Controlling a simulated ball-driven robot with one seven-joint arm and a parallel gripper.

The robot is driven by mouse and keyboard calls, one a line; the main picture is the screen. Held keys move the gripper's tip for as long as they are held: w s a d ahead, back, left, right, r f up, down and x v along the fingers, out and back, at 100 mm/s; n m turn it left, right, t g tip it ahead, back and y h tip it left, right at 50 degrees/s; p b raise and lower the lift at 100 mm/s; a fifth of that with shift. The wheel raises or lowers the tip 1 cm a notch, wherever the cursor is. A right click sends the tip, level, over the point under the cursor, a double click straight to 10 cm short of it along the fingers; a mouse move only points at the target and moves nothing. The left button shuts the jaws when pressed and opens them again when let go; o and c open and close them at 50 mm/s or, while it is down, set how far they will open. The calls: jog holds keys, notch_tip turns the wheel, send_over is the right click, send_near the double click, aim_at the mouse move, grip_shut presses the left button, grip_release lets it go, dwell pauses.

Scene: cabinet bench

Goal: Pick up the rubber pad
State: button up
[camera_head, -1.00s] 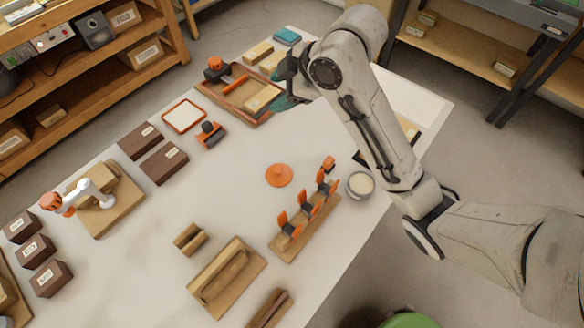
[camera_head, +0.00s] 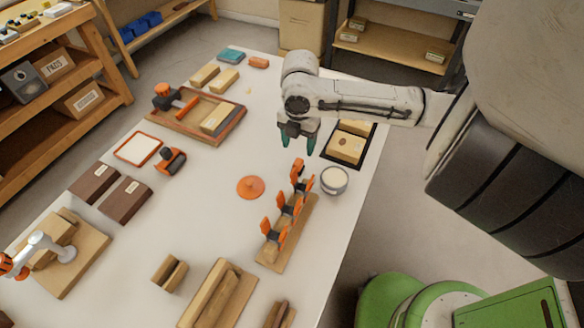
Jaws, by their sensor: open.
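My gripper (camera_head: 298,141) is open and empty, its two green-tipped fingers pointing down over the table, left of the black mat. I cannot tell for sure which thing is the rubber pad. A flat teal pad (camera_head: 231,55) lies at the far end of the table, beyond my gripper and to its left. A flat orange disc (camera_head: 251,187) with a small raised centre lies nearer, below and left of my gripper. My gripper touches none of these.
The black mat (camera_head: 329,158) holds wooden blocks. A round pot (camera_head: 334,180) and a board with upright orange clamps (camera_head: 286,222) stand below my gripper. A wooden tray (camera_head: 184,124) lies to the left. The white tabletop (camera_head: 215,205) is clear around the disc.

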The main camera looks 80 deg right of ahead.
aim_at(298, 161)
notch_tip(298, 161, down, 3)
jog(key=shift+f, duration=0.1)
jog(key=shift+a+f+p, duration=0.2)
jog(key=shift+f+p, duration=0.2)
jog(key=shift+f, duration=2.3)
jog(key=c, duration=1.1)
jog(key=shift+c, duration=0.2)
